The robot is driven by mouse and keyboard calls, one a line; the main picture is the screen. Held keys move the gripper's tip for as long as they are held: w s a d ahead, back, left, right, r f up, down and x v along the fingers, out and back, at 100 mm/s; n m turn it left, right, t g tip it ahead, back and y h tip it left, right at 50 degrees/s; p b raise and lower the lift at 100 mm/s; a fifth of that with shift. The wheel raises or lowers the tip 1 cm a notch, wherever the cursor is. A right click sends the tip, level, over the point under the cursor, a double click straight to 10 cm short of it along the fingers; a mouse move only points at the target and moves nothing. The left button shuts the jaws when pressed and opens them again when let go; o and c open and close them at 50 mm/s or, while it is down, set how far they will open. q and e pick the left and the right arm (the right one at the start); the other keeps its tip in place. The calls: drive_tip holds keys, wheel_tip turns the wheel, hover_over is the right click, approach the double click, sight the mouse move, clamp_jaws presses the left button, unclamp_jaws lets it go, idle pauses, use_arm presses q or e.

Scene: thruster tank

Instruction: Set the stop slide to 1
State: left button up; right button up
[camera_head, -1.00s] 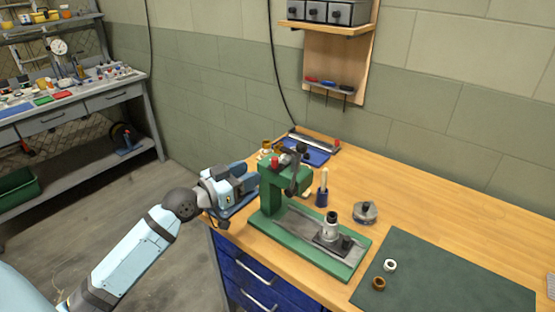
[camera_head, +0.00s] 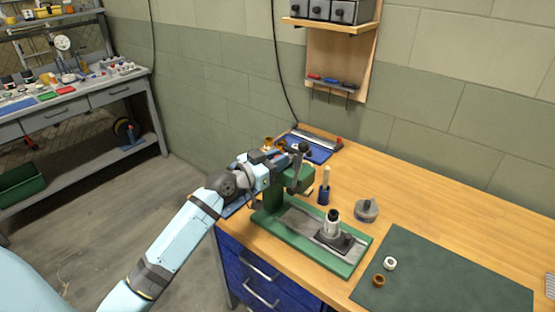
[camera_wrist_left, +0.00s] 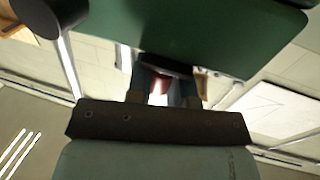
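The green arbor press (camera_head: 293,180) stands on the wooden bench, with a dark lever hub at its head and a grey base slide. The red knob seen earlier on its head is now hidden behind my left gripper (camera_head: 276,158) in the head view. In the left wrist view a blurred red part (camera_wrist_left: 159,91) shows between the two dark fingers of my left gripper (camera_wrist_left: 165,88). The fingers stand apart; I cannot tell whether they touch the red part. The slide's scale and numbers are not readable. My right gripper is not in view.
A dark fixture with a light cylinder (camera_head: 332,224) sits on the press base. A blue-handled brush (camera_head: 324,188) and a grey round part (camera_head: 367,210) stand behind it. Two rings lie on the green mat (camera_head: 440,275). A blue tray (camera_head: 312,152) lies at the back.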

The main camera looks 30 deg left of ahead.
use_arm(q)
clamp_jaws()
drive_tip(key=v, duration=0.3)
drive_tip(key=shift+s+d+f, duration=0.1)
drive_tip(key=shift+s+d, duration=0.2)
drive_tip(key=shift+s, duration=0.15)
drive_tip(key=shift+o, duration=1.2)
unclamp_jaws()
drive_tip(key=o, duration=0.3)
drive_tip(key=shift+s, duration=0.2)
